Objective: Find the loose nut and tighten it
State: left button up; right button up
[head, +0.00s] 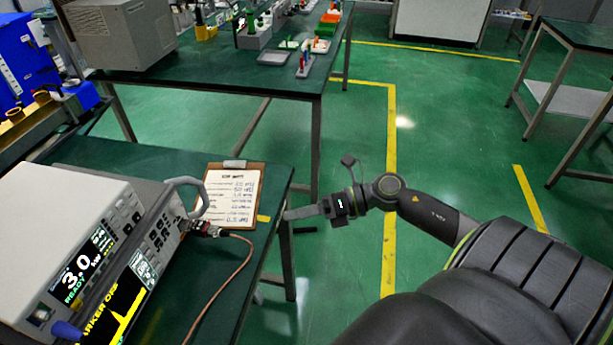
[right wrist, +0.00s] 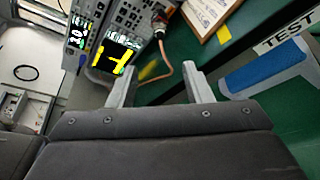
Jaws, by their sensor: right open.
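The microwave generator (head: 75,205) stands on the green-topped bench at the left, its lit displays facing right. A metal connector with what looks like a nut (head: 203,229) sits on its panel, with a copper-coloured cable (head: 248,252) running from it. The connector also shows at the top of the right wrist view (right wrist: 158,22); I cannot tell which nut is loose. My right gripper (head: 290,213) is at the bench's right edge, right of the connector and apart from it. In the right wrist view its two fingers (right wrist: 160,88) are spread with nothing between them. My left gripper is not in view.
A clipboard with a written sheet (head: 232,193) lies on the bench behind the connector. The generator's grey handle (head: 203,192) sticks out near the connector. A second bench (head: 215,75) with equipment stands behind. The green floor (head: 350,260) to the right is clear.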

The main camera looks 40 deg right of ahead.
jog(key=shift+s+d+r, duration=0.2)
jog(key=shift+s+d, duration=0.2)
jog(key=shift+d, duration=0.15)
